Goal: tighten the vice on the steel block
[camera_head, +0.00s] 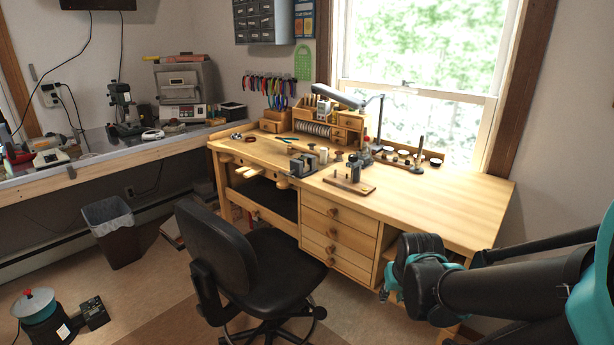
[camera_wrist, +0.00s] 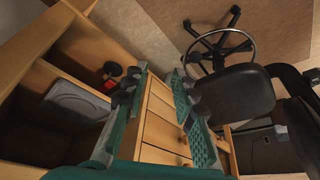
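A small grey vice (camera_head: 303,164) sits at the front edge of the wooden workbench (camera_head: 445,205), left of the drawers in the head view. It is too small there to tell the steel block from its jaws or how far they are closed. My gripper (camera_wrist: 160,95) is open and empty in the wrist view, its two teal fingers well apart. In the head view, it hangs low in front of the right end of the bench, well away from the vice. The vice is not in the wrist view.
A black office chair (camera_head: 225,250) stands before the bench, below the vice; it also shows in the wrist view (camera_wrist: 235,95). A wooden block with pegs (camera_head: 349,182) lies right of the vice. The bench's right top is clear. A bin (camera_head: 112,232) stands left.

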